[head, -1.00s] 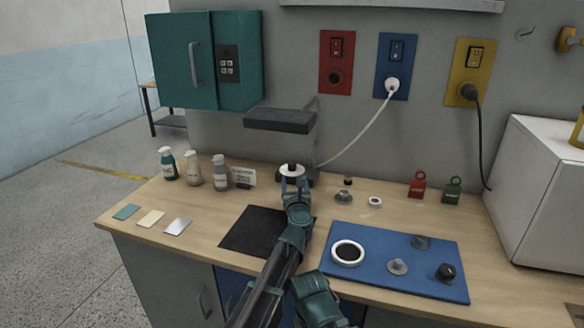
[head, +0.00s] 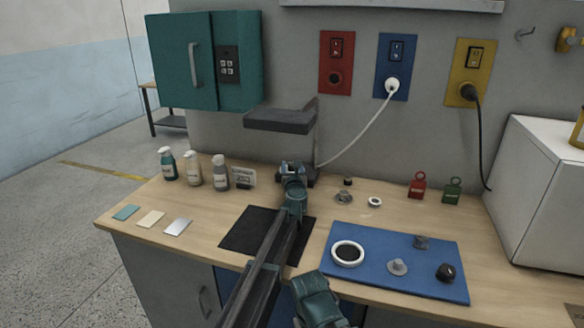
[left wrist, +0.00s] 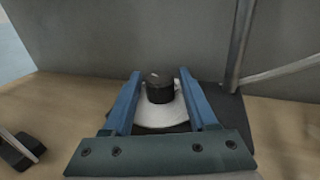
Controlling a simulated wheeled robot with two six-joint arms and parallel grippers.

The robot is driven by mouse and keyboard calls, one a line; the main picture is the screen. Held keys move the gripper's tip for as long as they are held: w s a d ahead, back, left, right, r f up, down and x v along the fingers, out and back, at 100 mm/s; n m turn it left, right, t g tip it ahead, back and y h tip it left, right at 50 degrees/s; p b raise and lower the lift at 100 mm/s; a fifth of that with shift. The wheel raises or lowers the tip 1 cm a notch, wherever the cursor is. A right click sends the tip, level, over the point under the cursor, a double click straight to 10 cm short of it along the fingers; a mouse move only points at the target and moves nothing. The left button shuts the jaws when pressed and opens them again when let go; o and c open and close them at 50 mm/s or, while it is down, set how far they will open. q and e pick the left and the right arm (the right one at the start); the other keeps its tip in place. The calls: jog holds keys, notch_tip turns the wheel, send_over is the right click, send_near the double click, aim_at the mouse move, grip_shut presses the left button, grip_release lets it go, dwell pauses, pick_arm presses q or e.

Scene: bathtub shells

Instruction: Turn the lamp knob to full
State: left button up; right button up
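The desk lamp has a flat dark head (head: 280,121) on a thin post, above a dark base (head: 312,178) at the back of the bench. Its black knob (left wrist: 160,89) sits on a white disc (left wrist: 160,113), seen in the left wrist view. My left gripper (head: 292,168) is over the lamp base and hides the knob in the head view. In the left wrist view its two blue fingers (left wrist: 158,88) are open, one each side of the knob, with a gap visible on both sides. My right gripper's fingers are not in view.
Spray bottles (head: 193,170) and a small sign (head: 243,177) stand left of the lamp. Small metal parts (head: 344,197) lie to its right. A blue mat (head: 375,283) with knobs and a white ring is front right. A white cable (head: 358,136) hangs behind.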

pick_arm(q)
grip_shut()
jog(key=shift+h, duration=0.3)
jog(key=m+h, duration=0.2)
jog(key=h, duration=0.1)
jog(key=shift+a, duration=0.15)
jog(key=m+h, duration=0.1)
jog(key=h, duration=0.1)
jog(key=m+g+h, duration=0.1)
jog(key=m+h, duration=0.1)
jog(key=shift+w+g+h, duration=0.1)
jog(key=shift+g+h, duration=0.2)
jog(key=shift+h, duration=0.1)
jog(key=shift+m+g+h, duration=1.3)
jog(key=shift+m+h, duration=0.5)
jog(key=shift+h, duration=0.3)
jog(key=shift+d, duration=0.2)
jog(key=shift+o, duration=1.3)
grip_release()
